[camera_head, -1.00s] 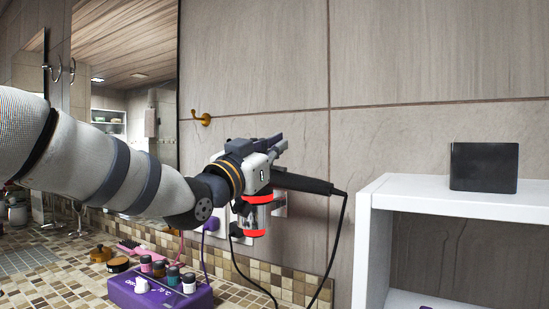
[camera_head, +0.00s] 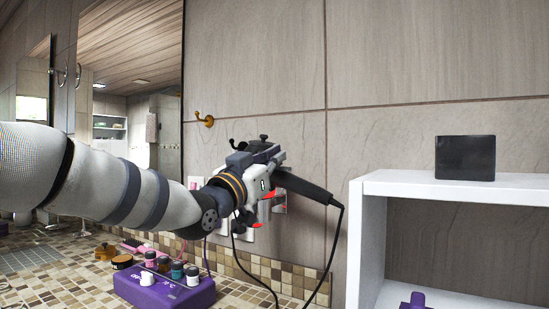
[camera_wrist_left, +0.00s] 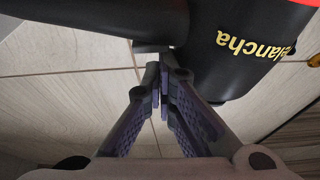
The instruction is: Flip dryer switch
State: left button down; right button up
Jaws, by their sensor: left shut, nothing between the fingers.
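The dryer is black, and its handle (camera_head: 304,187) sticks out to the right behind my left gripper in the head view, with a dark cord hanging from its end. The rest of it is mostly hidden by my wrist. The left wrist view shows its black body (camera_wrist_left: 240,50) with gold lettering, close to the fingers. My left gripper (camera_head: 262,148) is shut and empty beside the dryer. Its fingertips (camera_wrist_left: 160,78) meet just below the dryer in the wrist view; I cannot tell whether they touch it. The switch cannot be made out. My right gripper is out of view.
A purple box (camera_head: 165,293) with small bottles sits on the mosaic counter (camera_head: 60,290) below my left arm. A white shelf (camera_head: 450,187) with a black box (camera_head: 465,158) stands at the right. A yellow hook (camera_head: 205,121) is on the tiled wall.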

pick_arm(q)
jog(key=shift+w+a+f, duration=0.2)
jog(key=shift+w, duration=0.6)
jog(key=v, duration=0.8)
jog(key=shift+s+d+r, duration=0.15)
jog(key=shift+s+r, duration=0.1)
jog(key=shift+s, duration=0.4)
